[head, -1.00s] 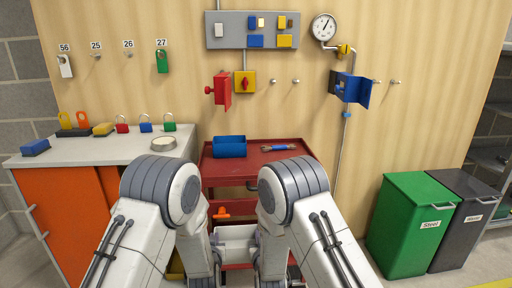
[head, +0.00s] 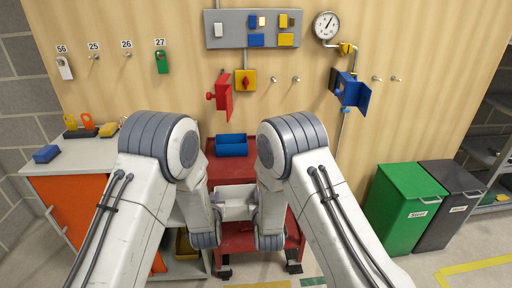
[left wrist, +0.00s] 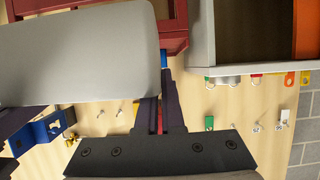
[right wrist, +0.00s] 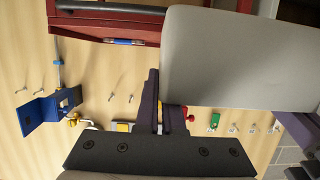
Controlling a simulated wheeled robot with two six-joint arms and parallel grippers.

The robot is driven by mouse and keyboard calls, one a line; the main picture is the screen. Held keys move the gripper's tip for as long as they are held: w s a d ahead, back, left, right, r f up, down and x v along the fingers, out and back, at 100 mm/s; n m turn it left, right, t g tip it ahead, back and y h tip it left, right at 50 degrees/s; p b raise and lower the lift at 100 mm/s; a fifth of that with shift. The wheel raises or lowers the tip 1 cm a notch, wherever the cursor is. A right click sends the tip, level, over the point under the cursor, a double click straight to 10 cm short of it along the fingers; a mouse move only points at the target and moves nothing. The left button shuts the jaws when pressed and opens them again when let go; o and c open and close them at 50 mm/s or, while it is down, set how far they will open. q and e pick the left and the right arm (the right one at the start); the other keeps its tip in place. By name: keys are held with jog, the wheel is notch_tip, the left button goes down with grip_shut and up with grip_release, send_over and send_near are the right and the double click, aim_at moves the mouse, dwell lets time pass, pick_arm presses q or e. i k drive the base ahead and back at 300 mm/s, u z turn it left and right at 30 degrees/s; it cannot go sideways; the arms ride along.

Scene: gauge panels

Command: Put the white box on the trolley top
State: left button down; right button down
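The white box (head: 236,203) is held between my two grippers, in front of the red trolley. It also fills much of the left wrist view (left wrist: 80,55) and the right wrist view (right wrist: 240,60). My left gripper (head: 217,208) is at its left end and my right gripper (head: 257,208) at its right end. In each wrist view the fingers are close together at the box's edge, with one finger partly hidden behind it. The trolley top (head: 225,170) is red and lies just beyond the box; my arms hide parts of it.
A blue bin (head: 231,145) stands at the back of the trolley top. A workbench (head: 85,157) is at left, green (head: 403,210) and dark (head: 455,200) bins at right. A red valve cover (head: 221,95) sticks out from the wall.

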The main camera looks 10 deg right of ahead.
aim_at(236, 167)
jog(key=i, duration=0.9)
